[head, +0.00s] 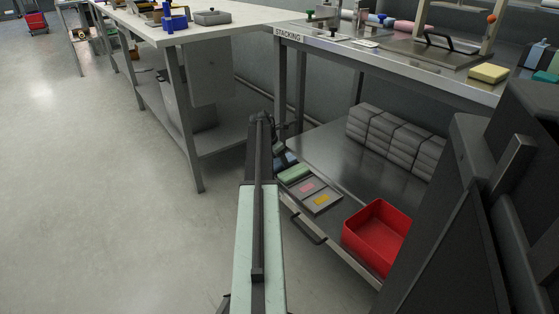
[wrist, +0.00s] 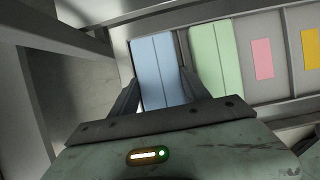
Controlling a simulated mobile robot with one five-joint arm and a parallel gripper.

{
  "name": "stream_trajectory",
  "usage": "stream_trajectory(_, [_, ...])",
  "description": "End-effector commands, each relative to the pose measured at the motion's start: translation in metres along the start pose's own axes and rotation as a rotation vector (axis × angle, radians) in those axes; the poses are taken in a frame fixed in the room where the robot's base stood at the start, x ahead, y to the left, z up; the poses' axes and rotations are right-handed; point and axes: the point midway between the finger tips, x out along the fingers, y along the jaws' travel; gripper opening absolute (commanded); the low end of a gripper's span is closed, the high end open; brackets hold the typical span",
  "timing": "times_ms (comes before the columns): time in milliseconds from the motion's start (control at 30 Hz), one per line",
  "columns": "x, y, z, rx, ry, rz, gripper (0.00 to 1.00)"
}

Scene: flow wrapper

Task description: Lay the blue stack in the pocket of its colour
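The blue stack (wrist: 158,72) lies between the two fingers of my gripper (wrist: 160,76) in the wrist view. A fingertip is against each long side, with no clear gap. The stack is in line with the leftmost place of the pocket tray, left of the green stack (wrist: 214,58). Whether it rests on the pocket floor cannot be told, as it hides that floor. In the head view, the blue stack (head: 287,159) shows partly beside my arm, and the green stack (head: 295,173) sits in the tray. The tray's other pockets show a pink mark (wrist: 262,59) and a yellow mark (wrist: 311,46).
The tray lies on a pulled-out drawer with a dark handle (head: 308,229). A red bin (head: 378,236) stands right of it. Grey stacked packs (head: 395,140) lie on the shelf behind. A table leg (head: 182,120) stands left of my arm; the floor further left is clear.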

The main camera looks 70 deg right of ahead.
Motion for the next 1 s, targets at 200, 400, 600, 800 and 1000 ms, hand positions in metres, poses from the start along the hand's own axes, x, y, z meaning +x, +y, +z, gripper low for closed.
stream_trajectory(200, [0.002, 0.001, -0.003, -0.002, 0.008, 0.001, 0.79])
stream_trajectory(400, [0.001, 0.002, -0.004, -0.003, 0.008, 0.003, 0.79])
stream_trajectory(600, [-0.013, 0.002, -0.003, -0.003, 0.007, 0.004, 0.79])
stream_trajectory(800, [-0.05, 0.0, 0.001, -0.002, 0.003, 0.003, 0.79])
stream_trajectory(1000, [-0.082, -0.001, 0.002, 0.001, -0.001, 0.002, 0.79])
